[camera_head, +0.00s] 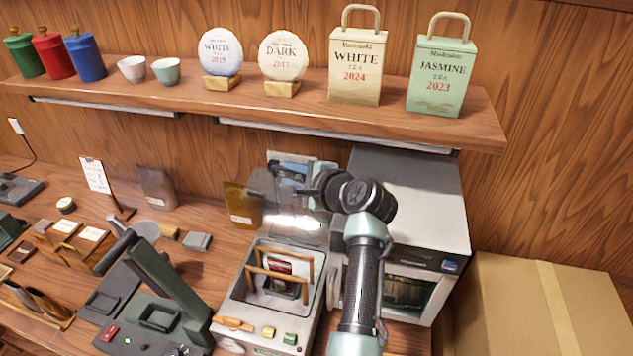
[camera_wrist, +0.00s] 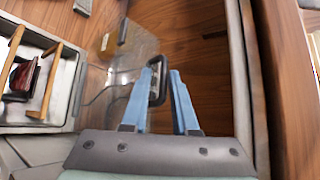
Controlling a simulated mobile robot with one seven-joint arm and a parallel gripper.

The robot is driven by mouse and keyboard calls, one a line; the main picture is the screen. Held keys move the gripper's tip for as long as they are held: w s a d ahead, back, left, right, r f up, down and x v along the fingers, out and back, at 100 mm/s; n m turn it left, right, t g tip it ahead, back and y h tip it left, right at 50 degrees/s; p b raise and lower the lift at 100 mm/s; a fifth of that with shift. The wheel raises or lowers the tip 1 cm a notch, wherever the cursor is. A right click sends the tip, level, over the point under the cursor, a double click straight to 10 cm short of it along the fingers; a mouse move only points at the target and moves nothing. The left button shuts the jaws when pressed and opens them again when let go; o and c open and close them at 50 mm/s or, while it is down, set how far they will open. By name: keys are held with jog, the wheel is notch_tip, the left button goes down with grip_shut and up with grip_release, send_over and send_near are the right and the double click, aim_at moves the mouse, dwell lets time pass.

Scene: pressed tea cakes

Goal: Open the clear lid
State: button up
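The clear lid (camera_head: 287,213) stands raised at the back of the grey machine (camera_head: 240,295); its see-through panel also shows in the wrist view (camera_wrist: 110,80). The lid has a dark loop handle (camera_wrist: 163,88). My gripper (camera_head: 309,192) is above and behind the machine's open top, at the lid's upper part. In the wrist view its blue fingers (camera_wrist: 164,72) stand on either side of the handle's bar and appear shut on it. The fingertips partly cover the handle. Inside the open machine is a tray with two wooden handles (camera_head: 280,272) around a dark red packet (camera_head: 281,266).
A white-grey oven-like box (camera_head: 412,200) stands close at the right, beside my arm. A shelf (camera_head: 300,112) with tea cakes and bags runs above. A green press (camera_head: 160,290) stands at the left. A brown pouch (camera_head: 240,204) stands behind the lid.

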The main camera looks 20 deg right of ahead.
jog(key=b+v, duration=0.2)
jog(key=v, duration=0.7)
jog(key=shift+s+d+r, duration=0.15)
jog(key=shift+s+d, duration=0.1)
jog(key=shift+c, duration=0.2)
